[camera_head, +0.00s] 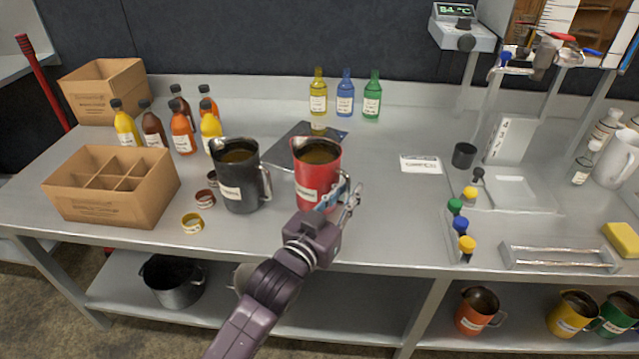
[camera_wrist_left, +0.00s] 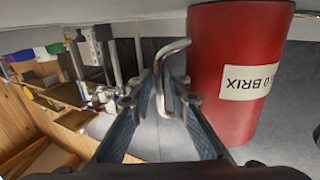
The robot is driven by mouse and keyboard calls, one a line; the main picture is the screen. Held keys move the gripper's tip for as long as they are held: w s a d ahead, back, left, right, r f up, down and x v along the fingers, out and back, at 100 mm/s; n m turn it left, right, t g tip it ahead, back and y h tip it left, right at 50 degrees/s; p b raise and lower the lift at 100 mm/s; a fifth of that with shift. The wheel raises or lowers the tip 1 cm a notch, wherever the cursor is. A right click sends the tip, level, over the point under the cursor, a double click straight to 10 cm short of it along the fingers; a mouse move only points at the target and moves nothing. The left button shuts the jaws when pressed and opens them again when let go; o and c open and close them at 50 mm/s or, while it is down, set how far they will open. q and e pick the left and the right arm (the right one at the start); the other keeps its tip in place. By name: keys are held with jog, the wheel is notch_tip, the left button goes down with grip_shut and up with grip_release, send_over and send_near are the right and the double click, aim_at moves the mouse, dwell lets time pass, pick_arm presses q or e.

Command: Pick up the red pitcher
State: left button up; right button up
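The red pitcher (camera_head: 315,178) stands upright on the metal table, filled with dark liquid and bearing a white label. In the left wrist view the red pitcher (camera_wrist_left: 235,70) fills the right side, with its metal handle (camera_wrist_left: 163,75) beside it. My left gripper (camera_head: 342,196) is at the handle side of the pitcher. In the wrist view my left gripper (camera_wrist_left: 160,103) is open, with the lower part of the handle between its fingers; I cannot tell if either finger touches it. My right gripper is not in view.
A black pitcher (camera_head: 238,178) stands close to the left of the red one. A divided cardboard box (camera_head: 105,205) and several bottles are further left. A grey tray (camera_head: 282,150) lies behind the pitchers. The table to the right is mostly clear up to a white card (camera_head: 421,165).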

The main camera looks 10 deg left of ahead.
pick_arm(q)
grip_shut()
jog(key=shift+r, duration=0.15)
jog(key=shift+r, duration=0.15)
